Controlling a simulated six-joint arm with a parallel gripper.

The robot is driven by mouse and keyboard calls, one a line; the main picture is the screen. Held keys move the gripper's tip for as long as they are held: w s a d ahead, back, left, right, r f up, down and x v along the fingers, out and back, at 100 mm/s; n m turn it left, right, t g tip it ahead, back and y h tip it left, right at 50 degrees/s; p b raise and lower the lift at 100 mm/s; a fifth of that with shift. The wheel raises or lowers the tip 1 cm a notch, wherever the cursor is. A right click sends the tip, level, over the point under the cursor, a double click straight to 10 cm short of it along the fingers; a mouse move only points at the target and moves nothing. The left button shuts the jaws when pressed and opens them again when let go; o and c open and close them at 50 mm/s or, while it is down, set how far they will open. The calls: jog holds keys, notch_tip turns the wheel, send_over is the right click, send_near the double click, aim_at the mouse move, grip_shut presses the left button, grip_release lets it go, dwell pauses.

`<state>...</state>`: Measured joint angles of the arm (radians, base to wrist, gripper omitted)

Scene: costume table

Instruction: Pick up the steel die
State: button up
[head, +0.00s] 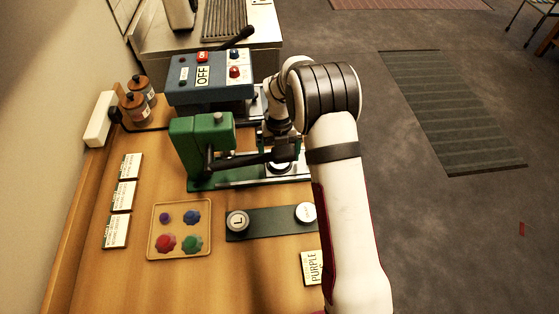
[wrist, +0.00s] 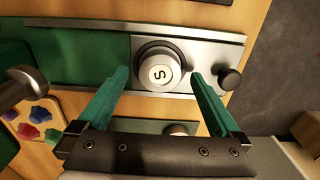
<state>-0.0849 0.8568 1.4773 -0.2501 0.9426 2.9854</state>
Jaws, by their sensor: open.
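A round steel die (wrist: 158,75) with an S-marked top sits on the metal slide plate (wrist: 210,50) of the green press (head: 200,140). In the head view the die (head: 279,168) is partly hidden under my gripper. My gripper (wrist: 159,85) is open, with its two teal fingers on either side of the die in the wrist view. An L-marked round die (head: 238,222) and another pale round die (head: 306,212) sit on the dark strip (head: 270,223).
The press's dark lever (head: 240,158) runs close to my gripper. A black knob (wrist: 230,79) stands right of the die. A blue control box (head: 209,78) is behind, and a tray (head: 155,250) of coloured pieces and several cards (head: 122,196) lie left.

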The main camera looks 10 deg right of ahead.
jog(key=shift+f, duration=0.55)
jog(key=shift+r, duration=0.1)
grip_shut()
jog(key=shift+r, duration=0.1)
